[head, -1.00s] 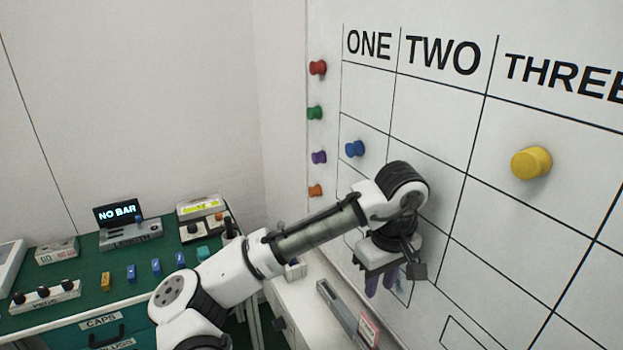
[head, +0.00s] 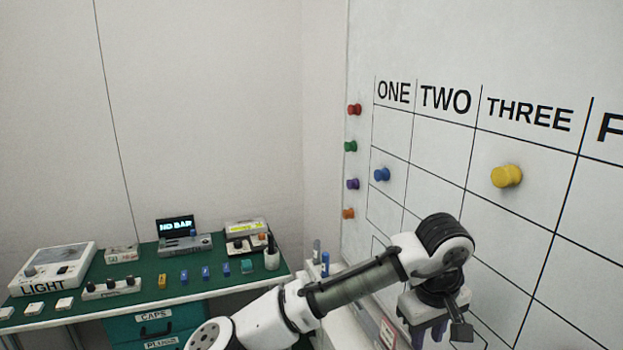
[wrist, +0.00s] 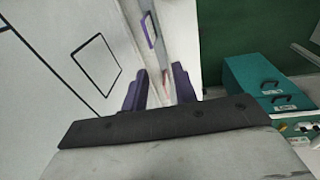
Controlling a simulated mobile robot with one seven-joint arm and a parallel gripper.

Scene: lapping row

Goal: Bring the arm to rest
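My gripper (head: 427,333) hangs at the lower right of the head view, in front of the whiteboard (head: 540,255), with its fingers pointing down. In the wrist view my gripper (wrist: 159,90) shows two purple fingers standing apart, with a gap between them and nothing held. My arm reaches in from the bottom of the head view and bends down at the wrist. I cannot tell how close the fingertips are to the board or its ledge.
The board carries a yellow magnet (head: 506,176), a blue magnet (head: 382,174) and several others along its left edge. A green-topped bench (head: 140,290) with boxes and small blocks stands at left. A teal drawer unit (wrist: 262,80) shows in the wrist view.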

